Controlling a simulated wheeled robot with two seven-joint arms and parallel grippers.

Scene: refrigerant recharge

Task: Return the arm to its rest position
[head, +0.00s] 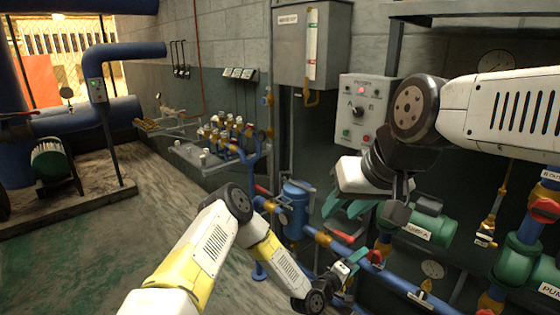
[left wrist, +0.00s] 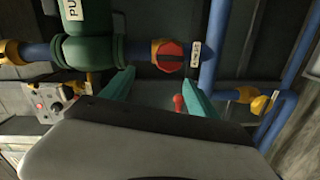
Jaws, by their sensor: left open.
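My left arm comes in from the lower left of the head view, bent at a black joint. My left gripper (head: 352,268) is low in front of the blue pipework. In the left wrist view its two teal fingers (left wrist: 160,92) stand apart with nothing held between them. A red-handled part (left wrist: 180,103) shows behind the gap; I cannot tell its distance. My right arm reaches in from the right, with a white gripper body and teal fingers. My right gripper (head: 345,210) looks open and empty, above the pipes and left of a green pump (head: 428,226).
Blue pipes with red-handled valves (head: 343,238) run close by both grippers. A blue canister (head: 296,208) stands left of the right gripper. A control box (head: 360,112) and grey cabinet (head: 310,45) are on the wall. Green floor (head: 90,250) at left is clear.

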